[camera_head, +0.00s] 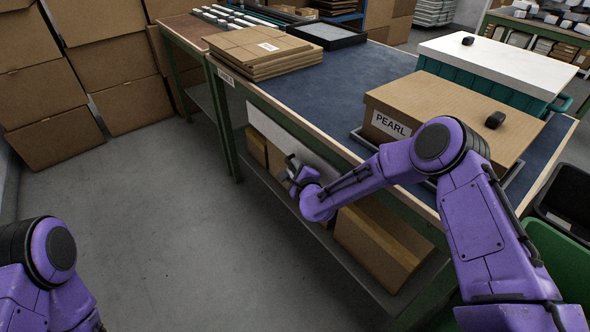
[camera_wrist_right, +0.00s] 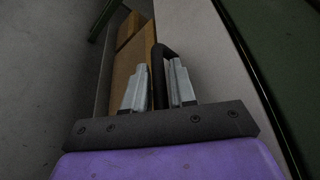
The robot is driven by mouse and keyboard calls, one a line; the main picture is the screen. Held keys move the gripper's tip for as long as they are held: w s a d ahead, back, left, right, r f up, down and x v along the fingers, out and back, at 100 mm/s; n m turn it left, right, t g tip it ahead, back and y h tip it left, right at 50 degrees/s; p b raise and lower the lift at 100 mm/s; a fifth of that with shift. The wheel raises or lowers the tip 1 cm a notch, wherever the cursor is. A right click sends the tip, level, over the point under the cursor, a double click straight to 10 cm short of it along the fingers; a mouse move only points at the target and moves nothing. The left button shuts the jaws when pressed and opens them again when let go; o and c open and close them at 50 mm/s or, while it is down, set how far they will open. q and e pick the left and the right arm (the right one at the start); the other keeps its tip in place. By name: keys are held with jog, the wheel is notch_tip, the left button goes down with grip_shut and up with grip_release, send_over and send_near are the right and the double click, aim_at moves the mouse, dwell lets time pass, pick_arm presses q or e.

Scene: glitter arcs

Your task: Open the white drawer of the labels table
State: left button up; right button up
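The white drawer (camera_head: 276,131) is set under the top of the labels table (camera_head: 375,75), and its front looks about flush with the table's edge. In the right wrist view the white drawer front (camera_wrist_right: 205,45) runs along the right, with a dark bar handle (camera_wrist_right: 158,80) on it. My right gripper (camera_head: 291,166) is at the drawer front. In the wrist view its fingers (camera_wrist_right: 157,88) stand on either side of the handle, with narrow gaps showing, so it looks open around the bar. My left gripper is out of view; only part of that arm shows at lower left.
Cardboard boxes (camera_head: 375,245) stand on the shelf below the drawer. On the table are flat cardboard sheets (camera_head: 255,50), a black tray (camera_head: 327,35), a box marked PEARL (camera_head: 440,105) and a teal crate with a white lid (camera_head: 490,60). The floor (camera_head: 170,220) at left is clear.

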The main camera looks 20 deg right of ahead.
grip_shut()
jog(key=s+a+b, duration=0.1)
jog(key=s+a, duration=0.3)
jog(key=a, duration=0.8)
jog(key=s+a+b, duration=0.2)
jog(key=s+a, duration=0.2)
jog(key=a, duration=0.8)
jog(key=shift+s, duration=0.4)
jog(key=shift+f, duration=0.1)
grip_release()
jog(key=v, duration=1)
jog(key=shift+s, duration=0.3)
